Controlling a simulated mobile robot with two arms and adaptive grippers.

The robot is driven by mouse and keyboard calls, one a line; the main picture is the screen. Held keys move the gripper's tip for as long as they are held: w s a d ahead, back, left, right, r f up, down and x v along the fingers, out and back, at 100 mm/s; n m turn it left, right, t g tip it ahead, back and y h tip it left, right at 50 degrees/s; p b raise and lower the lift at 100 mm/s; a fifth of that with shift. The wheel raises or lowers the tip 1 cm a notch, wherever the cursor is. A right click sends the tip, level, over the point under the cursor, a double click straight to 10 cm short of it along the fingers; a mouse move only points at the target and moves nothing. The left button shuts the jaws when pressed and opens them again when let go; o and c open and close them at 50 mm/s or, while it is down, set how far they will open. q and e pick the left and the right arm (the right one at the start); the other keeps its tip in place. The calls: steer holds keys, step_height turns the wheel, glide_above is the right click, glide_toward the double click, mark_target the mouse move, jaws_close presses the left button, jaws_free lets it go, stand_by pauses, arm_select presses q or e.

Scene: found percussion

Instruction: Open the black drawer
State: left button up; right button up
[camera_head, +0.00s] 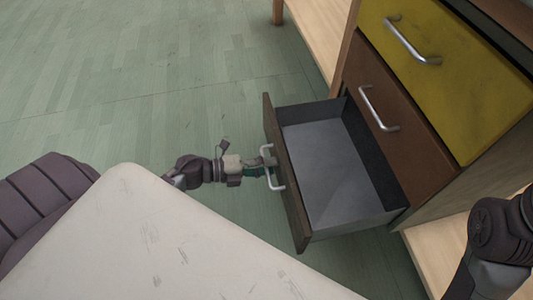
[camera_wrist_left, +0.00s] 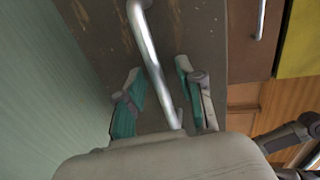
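The black drawer (camera_head: 290,185) is the lowest drawer of the cabinet, with a dark worn front. It stands pulled well out, and its grey inside is empty. Its silver bar handle (camera_head: 271,168) faces my left gripper (camera_head: 264,163). In the left wrist view the handle (camera_wrist_left: 153,60) runs between the two teal-padded fingers of my left gripper (camera_wrist_left: 159,68). The fingers are apart, with a gap on each side of the bar. My right arm shows at the lower right of the head view, but its gripper is out of frame.
A brown drawer (camera_head: 390,115) and a yellow drawer (camera_head: 450,75) above are shut, each with a silver handle. A wooden shelf (camera_head: 322,28) stands behind. The green floor (camera_head: 150,90) at the left is clear.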

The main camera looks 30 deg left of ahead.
arm_select(q)
steer(key=v, duration=1.2)
steer(key=shift+s, duration=0.1)
stand_by(0.4)
